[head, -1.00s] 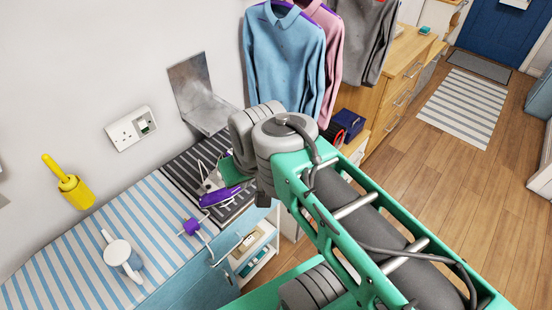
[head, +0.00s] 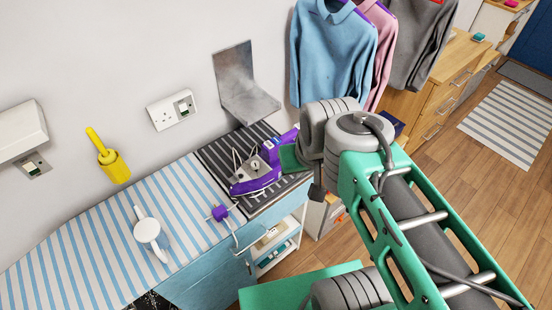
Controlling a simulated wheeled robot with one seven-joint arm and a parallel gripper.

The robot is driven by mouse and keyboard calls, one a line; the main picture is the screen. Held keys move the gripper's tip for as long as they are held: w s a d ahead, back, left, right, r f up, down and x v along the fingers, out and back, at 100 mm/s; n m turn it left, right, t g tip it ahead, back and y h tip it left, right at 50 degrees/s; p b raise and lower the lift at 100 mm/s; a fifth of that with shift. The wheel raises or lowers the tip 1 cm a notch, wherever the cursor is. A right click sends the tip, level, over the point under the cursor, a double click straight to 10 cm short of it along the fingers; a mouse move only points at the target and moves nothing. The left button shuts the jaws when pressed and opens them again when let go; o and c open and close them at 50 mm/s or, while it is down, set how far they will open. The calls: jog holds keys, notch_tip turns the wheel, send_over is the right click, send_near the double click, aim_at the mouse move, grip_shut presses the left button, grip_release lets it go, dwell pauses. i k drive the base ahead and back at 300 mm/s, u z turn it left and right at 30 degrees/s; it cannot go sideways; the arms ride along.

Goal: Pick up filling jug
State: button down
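A white jug (head: 147,230), the only jug-like thing I see, stands on the blue-and-white striped ironing surface (head: 92,235) at the lower left of the head view. A thin white part sticks up from its far side, and its top faces the camera. My arm reaches across the right half of the picture, well to the right of the jug and apart from it. My gripper is not visible, so what it holds cannot be seen.
A purple iron (head: 257,172) rests on a dark striped pad (head: 222,150), close to my arm. A bent metal plate (head: 247,85), a socket (head: 172,110) and a yellow holder (head: 114,166) are along the wall. Shirts (head: 333,55) hang behind my arm. Wooden floor (head: 430,150) lies open at right.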

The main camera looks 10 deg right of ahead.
aim_at(148, 232)
jog(key=u, duration=1.55)
